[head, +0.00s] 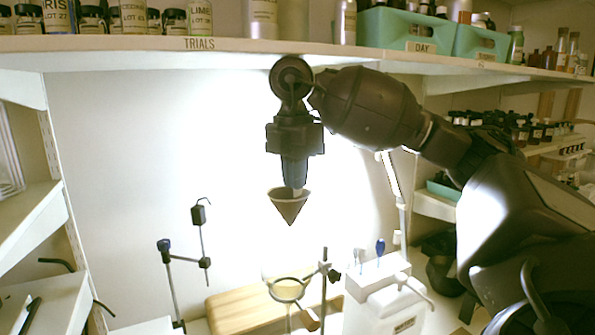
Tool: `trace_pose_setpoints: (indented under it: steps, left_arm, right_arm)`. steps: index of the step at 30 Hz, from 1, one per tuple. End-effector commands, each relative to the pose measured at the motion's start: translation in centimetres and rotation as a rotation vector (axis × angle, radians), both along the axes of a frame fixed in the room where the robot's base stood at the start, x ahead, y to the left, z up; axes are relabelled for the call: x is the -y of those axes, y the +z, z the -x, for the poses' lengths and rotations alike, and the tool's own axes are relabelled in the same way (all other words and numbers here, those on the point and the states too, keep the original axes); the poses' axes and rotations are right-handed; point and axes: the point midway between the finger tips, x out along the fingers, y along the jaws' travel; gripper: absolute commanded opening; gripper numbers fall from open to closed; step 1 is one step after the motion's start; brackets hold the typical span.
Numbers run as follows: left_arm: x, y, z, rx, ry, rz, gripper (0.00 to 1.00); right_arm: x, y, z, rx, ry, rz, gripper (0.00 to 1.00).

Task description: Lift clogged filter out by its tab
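A brown-grey cone-shaped filter (289,208) hangs point down in the head view, with its rim up and the air around it clear. My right gripper (295,182) is directly above it and points straight down. Its fingers close on the filter's upper edge, where a pale strip shows between them. Below the filter, a ring holder (287,290) on a stand carries what looks like a glass funnel. The filter is clear above this ring. My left gripper is not in view.
A shelf (230,44) with bottles and teal bins runs close above my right arm. A clamp stand (170,280) stands at left, a wooden board (235,308) behind the ring. A white container and a rack with blue-topped tools (380,248) stand at right.

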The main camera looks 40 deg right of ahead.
Motion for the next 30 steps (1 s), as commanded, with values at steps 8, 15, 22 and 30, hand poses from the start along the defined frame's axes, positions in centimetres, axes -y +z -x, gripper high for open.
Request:
trace_pose_setpoints:
  steps: [8,15,22,30]
  left_arm:
    - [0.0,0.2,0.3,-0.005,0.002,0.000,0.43]
    - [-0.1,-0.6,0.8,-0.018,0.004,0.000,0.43]
    - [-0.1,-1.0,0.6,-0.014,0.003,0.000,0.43]
    - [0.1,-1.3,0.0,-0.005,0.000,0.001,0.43]
  right_arm:
    - [0.4,2.4,0.0,0.041,-0.017,-0.011,0.00]
    - [-0.1,2.4,1.5,0.043,-0.016,-0.011,0.00]
    - [-0.7,2.4,3.3,0.046,-0.014,-0.008,0.00]
    - [-1.4,2.2,5.4,0.045,-0.012,-0.006,0.00]
